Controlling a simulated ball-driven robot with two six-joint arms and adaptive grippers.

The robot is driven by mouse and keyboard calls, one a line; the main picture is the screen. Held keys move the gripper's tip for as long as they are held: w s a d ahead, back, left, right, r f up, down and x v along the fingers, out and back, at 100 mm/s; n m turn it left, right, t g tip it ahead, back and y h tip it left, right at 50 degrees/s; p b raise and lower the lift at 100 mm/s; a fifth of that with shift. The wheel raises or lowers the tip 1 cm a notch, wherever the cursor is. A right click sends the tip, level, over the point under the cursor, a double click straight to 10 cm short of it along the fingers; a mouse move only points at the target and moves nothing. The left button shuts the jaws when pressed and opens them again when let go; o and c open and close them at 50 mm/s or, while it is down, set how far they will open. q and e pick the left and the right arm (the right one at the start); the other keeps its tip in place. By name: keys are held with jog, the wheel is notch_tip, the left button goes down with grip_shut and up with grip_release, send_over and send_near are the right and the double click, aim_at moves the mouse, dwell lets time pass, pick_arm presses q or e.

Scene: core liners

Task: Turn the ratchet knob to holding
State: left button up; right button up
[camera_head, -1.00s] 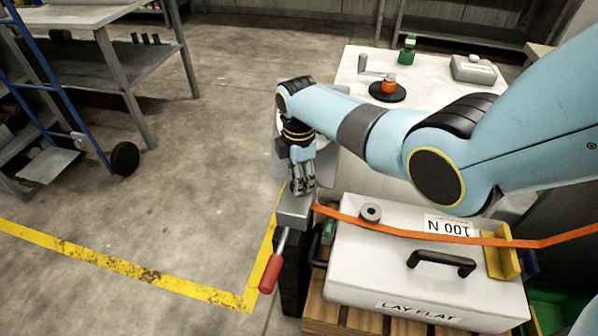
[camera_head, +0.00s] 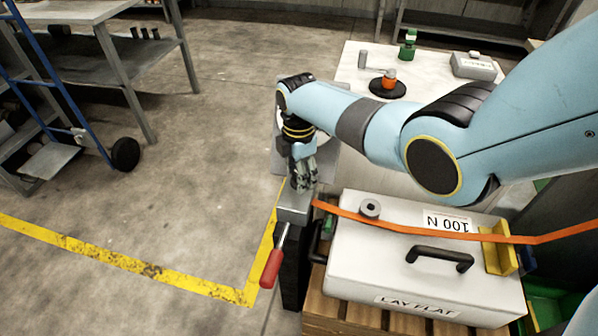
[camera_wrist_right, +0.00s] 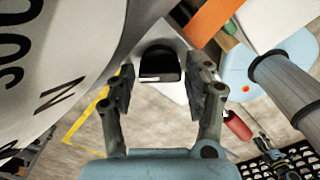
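The ratchet is a grey metal block (camera_head: 295,212) at the left end of the orange strap (camera_head: 400,230). A red-handled lever (camera_head: 273,265) hangs from its near end. My right gripper (camera_head: 303,184) is just above the block in the head view, pointing down. In the right wrist view a black knob (camera_wrist_right: 160,66) with a pale front edge shows between the two fingers of my right gripper (camera_wrist_right: 165,82). The fingers are apart, with visible gaps on both sides of the knob. Any knob marking is not legible. My left gripper is not in the head view.
The strap crosses a white case (camera_head: 400,275) with a black handle (camera_head: 440,258) and a yellow corner guard (camera_head: 503,252), on a wooden pallet (camera_head: 345,315). A white table (camera_head: 425,95) stands behind my right arm. Open floor (camera_head: 150,215) lies to the left.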

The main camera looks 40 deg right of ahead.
jog(key=shift+r, duration=0.1)
notch_tip(320, 180, up, 12)
dwell(0.5)
